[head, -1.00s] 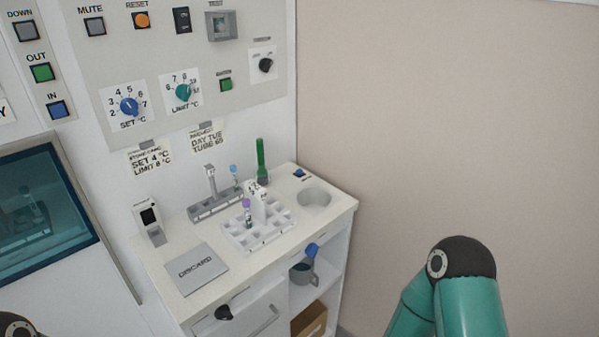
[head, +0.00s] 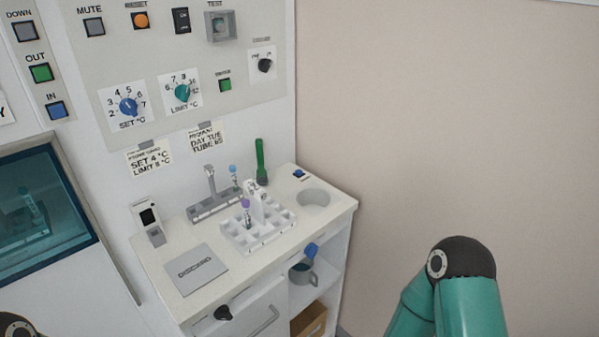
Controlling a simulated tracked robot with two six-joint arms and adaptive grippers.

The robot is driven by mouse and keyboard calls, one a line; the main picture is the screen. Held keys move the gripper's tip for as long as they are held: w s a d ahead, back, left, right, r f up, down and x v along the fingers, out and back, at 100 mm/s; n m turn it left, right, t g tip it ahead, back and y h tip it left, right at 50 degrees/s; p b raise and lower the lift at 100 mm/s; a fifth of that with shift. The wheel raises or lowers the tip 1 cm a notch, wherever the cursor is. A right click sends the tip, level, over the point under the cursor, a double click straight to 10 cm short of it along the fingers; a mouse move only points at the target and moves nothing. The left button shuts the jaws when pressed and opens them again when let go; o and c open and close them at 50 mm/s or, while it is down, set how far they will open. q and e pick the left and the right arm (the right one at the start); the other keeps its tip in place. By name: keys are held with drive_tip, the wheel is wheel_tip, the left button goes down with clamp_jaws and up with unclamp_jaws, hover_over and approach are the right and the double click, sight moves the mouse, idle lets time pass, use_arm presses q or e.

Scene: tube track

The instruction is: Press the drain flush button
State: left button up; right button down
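A small blue button (head: 299,173) on a dark base sits on the white counter (head: 168,263), at its back right corner. A tiny label in front of it is too small to read. Right beside it is a round grey basin (head: 313,198) set into the counter. Nothing covers the button. Teal and black links of my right arm show at the lower right, well away from the counter. A dark bit of my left arm shows at the lower left corner. Neither gripper is in the picture.
A white tube rack (head: 262,238), a grey holder (head: 214,206), a green upright tool (head: 261,163) and a small reader (head: 148,223) stand on the counter. A grey discard plate (head: 195,269) lies in front. A control panel (head: 225,55) hangs above. A bare wall borders the right side.

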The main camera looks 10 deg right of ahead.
use_arm(q)
drive_tip(key=shift+c, duration=0.2)
idle(0.4)
clamp_jaws()
idle(1.2)
